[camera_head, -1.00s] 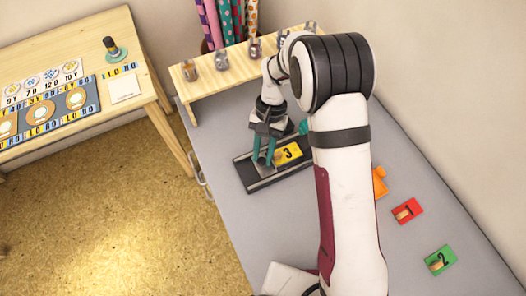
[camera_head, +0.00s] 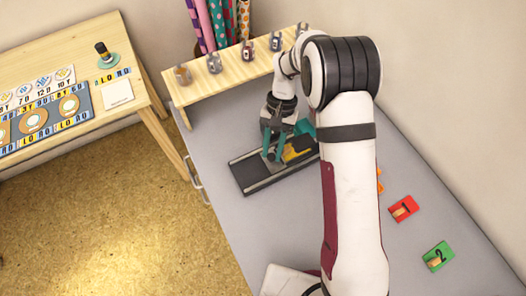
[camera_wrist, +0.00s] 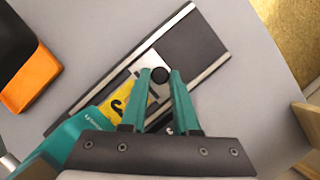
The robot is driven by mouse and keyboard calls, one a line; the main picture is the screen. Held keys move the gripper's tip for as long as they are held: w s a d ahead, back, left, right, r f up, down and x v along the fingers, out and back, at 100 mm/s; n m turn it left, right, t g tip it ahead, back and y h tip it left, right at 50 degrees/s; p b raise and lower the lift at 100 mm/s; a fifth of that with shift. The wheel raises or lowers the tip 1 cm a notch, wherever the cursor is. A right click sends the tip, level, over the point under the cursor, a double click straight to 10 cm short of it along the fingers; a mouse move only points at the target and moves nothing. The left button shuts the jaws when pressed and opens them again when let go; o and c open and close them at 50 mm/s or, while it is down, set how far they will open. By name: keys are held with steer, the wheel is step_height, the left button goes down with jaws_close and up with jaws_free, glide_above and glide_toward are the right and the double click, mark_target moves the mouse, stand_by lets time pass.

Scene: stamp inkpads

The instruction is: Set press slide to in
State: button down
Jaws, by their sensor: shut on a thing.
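The press is a dark track with pale rails (camera_head: 247,178) on the grey table; it runs diagonally in the wrist view (camera_wrist: 195,45). A slide plate with a yellow card marked with a black digit (camera_wrist: 116,107) sits on the track; the card also shows in the head view (camera_head: 297,149). A black round knob (camera_wrist: 160,75) stands on the slide. My gripper (camera_wrist: 160,80) is shut on this knob; it shows over the track in the head view (camera_head: 270,155). A teal block (camera_wrist: 62,150) stands at the card's end, partly hidden by my gripper.
A red block (camera_head: 403,208) and a green block (camera_head: 438,256) lie on the right of the table. An orange block (camera_wrist: 30,80) is near the track. A wooden shelf with several small cups (camera_head: 230,75) stands behind. The table's front left is clear.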

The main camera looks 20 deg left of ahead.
steer(key=c, duration=1)
jaws_free()
steer(key=shift+w+d, duration=0.2)
steer(key=shift+w, duration=0.05)
steer(key=o, duration=0.3)
steer(key=shift+s, duration=0.1)
steer(key=shift+o, duration=0.2)
steer(key=v, duration=1.6)
steer(key=shift+s, duration=0.15)
